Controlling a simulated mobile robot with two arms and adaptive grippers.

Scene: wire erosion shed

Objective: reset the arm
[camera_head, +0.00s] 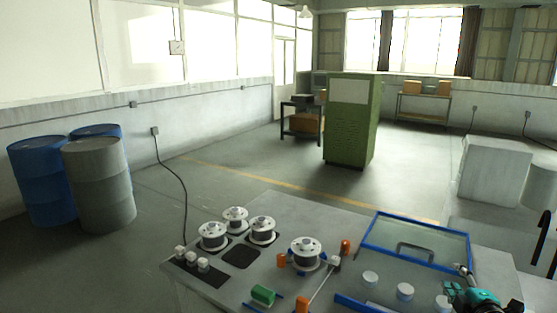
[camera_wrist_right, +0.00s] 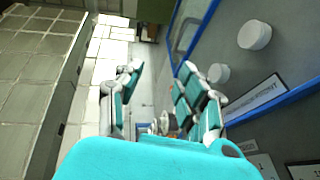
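My right gripper (camera_head: 458,279) is at the right front of the grey worktable (camera_head: 215,272), by the near right corner of a blue-framed clear panel (camera_head: 418,240). In the right wrist view the teal-padded fingers of this gripper (camera_wrist_right: 158,78) stand apart with nothing held between them. White round pieces (camera_head: 405,291) sit on the table to its left; one also shows in the wrist view (camera_wrist_right: 254,35). My left gripper is in neither view.
Wire spools (camera_head: 305,253) stand on the table, with a green block (camera_head: 262,295) and an orange post (camera_head: 345,247) nearby. A green cabinet (camera_head: 350,125) stands behind on open floor. Blue (camera_head: 42,180) and grey drums (camera_head: 98,185) stand at left, a pale block (camera_head: 494,170) at right.

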